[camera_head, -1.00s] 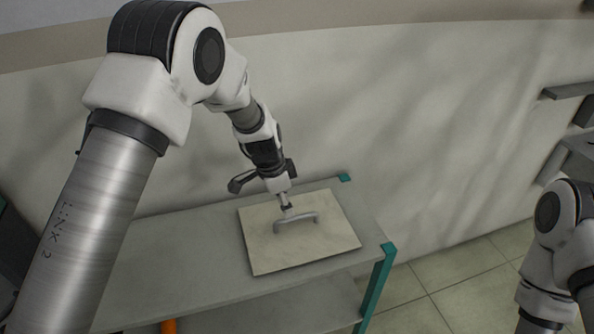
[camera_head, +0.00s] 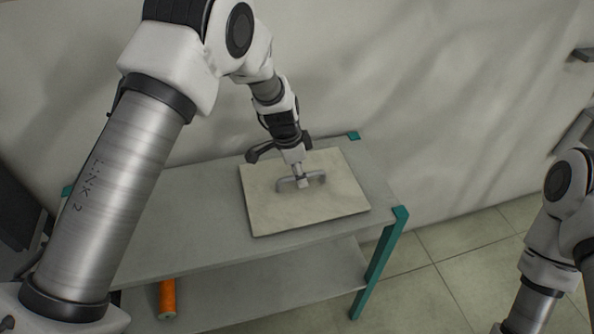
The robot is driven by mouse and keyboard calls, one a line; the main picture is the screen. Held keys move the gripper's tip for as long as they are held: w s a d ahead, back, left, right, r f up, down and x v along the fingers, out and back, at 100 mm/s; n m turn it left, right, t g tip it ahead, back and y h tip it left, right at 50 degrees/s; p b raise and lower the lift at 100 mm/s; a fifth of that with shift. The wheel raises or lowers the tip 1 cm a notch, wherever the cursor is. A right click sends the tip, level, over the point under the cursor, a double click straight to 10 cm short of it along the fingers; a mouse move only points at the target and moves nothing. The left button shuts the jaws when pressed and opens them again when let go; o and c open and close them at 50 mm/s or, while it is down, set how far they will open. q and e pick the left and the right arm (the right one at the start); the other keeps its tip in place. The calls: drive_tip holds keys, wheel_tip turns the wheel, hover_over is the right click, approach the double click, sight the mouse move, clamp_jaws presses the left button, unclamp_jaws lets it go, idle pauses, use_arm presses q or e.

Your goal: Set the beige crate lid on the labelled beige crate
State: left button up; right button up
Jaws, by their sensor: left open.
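The beige crate lid (camera_head: 335,198) lies flat on the grey table, a square plate with a grey bar handle (camera_head: 284,185) standing up in its middle. My left gripper (camera_head: 302,184) points down at the handle, its fingertips at the middle of the bar. It is open; the frame is too small to show whether the fingers straddle or touch the bar. The labelled beige crate is not in view. My right arm (camera_head: 553,245) shows at the right edge, its gripper outside the picture.
The grey table (camera_head: 190,235) has teal legs (camera_head: 380,262) and stands near a pale wall. Left of the lid the table top is bare. Tiled floor (camera_head: 470,245) is open to the right.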

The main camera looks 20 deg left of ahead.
use_arm(q)
drive_tip(key=shift+s+r, duration=0.1)
drive_tip(key=shift+w+f, duration=0.2)
drive_tip(key=shift+w, duration=0.05)
drive_tip(key=c, duration=0.3)
drive_tip(key=shift+w, duration=0.1)
clamp_jaws()
drive_tip(key=shift+r, duration=0.3)
drive_tip(key=p+v, duration=0.2)
drive_tip(key=v, duration=0.1)
drive_tip(key=p+v, duration=0.1)
drive_tip(key=shift+w+d+r, duration=0.1)
drive_tip(key=shift+d+r, duration=0.25)
drive_tip(key=shift+r, duration=0.1)
drive_tip(key=shift+f, duration=0.1)
